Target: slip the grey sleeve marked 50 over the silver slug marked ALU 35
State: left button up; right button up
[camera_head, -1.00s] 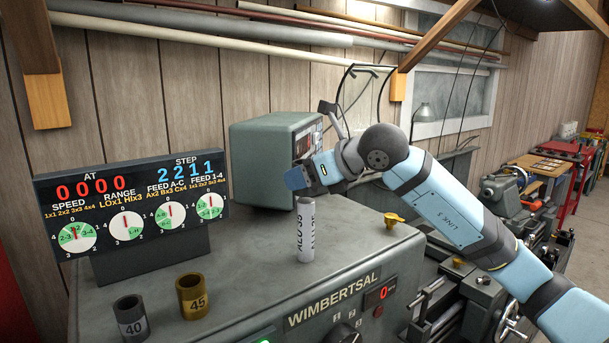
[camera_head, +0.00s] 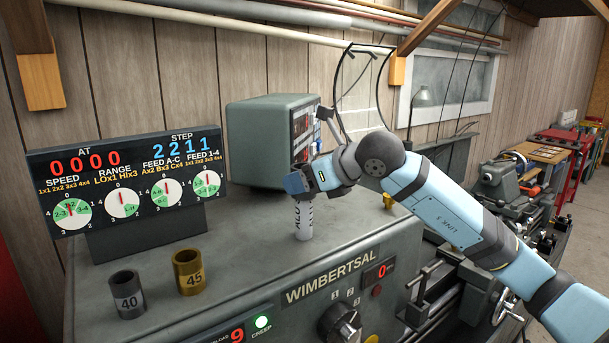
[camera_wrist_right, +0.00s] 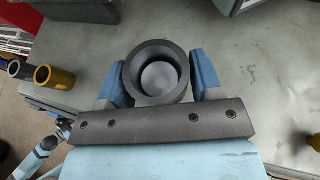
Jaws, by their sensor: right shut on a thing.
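My right gripper (camera_head: 298,183) is shut on the grey sleeve (camera_wrist_right: 138,82), with one blue finger on each side of it in the right wrist view. The silver slug (camera_head: 304,222) stands upright on the grey machine top below the gripper, its marking partly readable. In the wrist view the slug's round top (camera_wrist_right: 159,77) shows inside the sleeve's bore, below its rim. The sleeve lines up with the slug; how far down it sits is hidden by the fingers. The sleeve's marking does not show. My left gripper is not in view.
A small grey sleeve marked 40 (camera_head: 128,298) and a brass sleeve marked 45 (camera_head: 189,275) stand at the front left of the machine top (camera_head: 240,255). A dial display (camera_head: 130,185) and a green-grey box (camera_head: 262,140) stand behind. A brass knob (camera_head: 388,200) is at right.

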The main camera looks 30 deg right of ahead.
aim_at(311, 218)
jog(key=shift+f+b, duration=1.25)
jog(key=shift+f, duration=0.15)
notch_tip(311, 218, down, 2)
jog(key=shift+f+b, duration=0.1)
jog(key=shift+b, duration=0.9)
jog(key=shift+f+b, duration=1.9)
jog(key=shift+b, duration=0.05)
jog(key=o, duration=1.2)
jog(key=b+v, duration=0.2)
jog(key=v, duration=1.2)
jog(key=shift+a+b, duration=0.1)
jog(key=shift+b, duration=0.3)
jog(key=shift+f, duration=0.1)
